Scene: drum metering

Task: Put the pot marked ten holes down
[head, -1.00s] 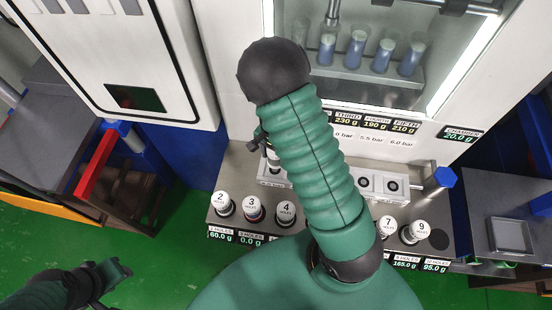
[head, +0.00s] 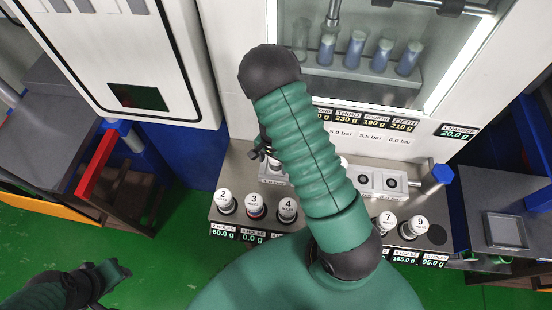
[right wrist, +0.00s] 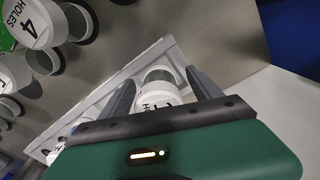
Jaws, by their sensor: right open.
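In the right wrist view a white pot (right wrist: 158,78) with part of the word HOLES on it stands in a pale block (right wrist: 105,92). Its number is mostly hidden, so I cannot confirm a ten. My right gripper (right wrist: 160,84) is open with one finger on each side of the pot; I cannot tell whether they touch it. In the head view the right gripper (head: 265,148) is mostly hidden behind my own arm, over the left end of the block (head: 380,182). My left gripper (head: 120,268) is at the lower left, away from the pots; its jaws are unclear.
Pots marked 2 (head: 225,203), 3 (head: 255,206), 4 (head: 287,209), 7 (head: 384,222) and 9 (head: 414,228) stand along the front shelf. A dark round spot (head: 437,235) right of pot 9 is bare. A blue-capped post (head: 441,174) stands at the right.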

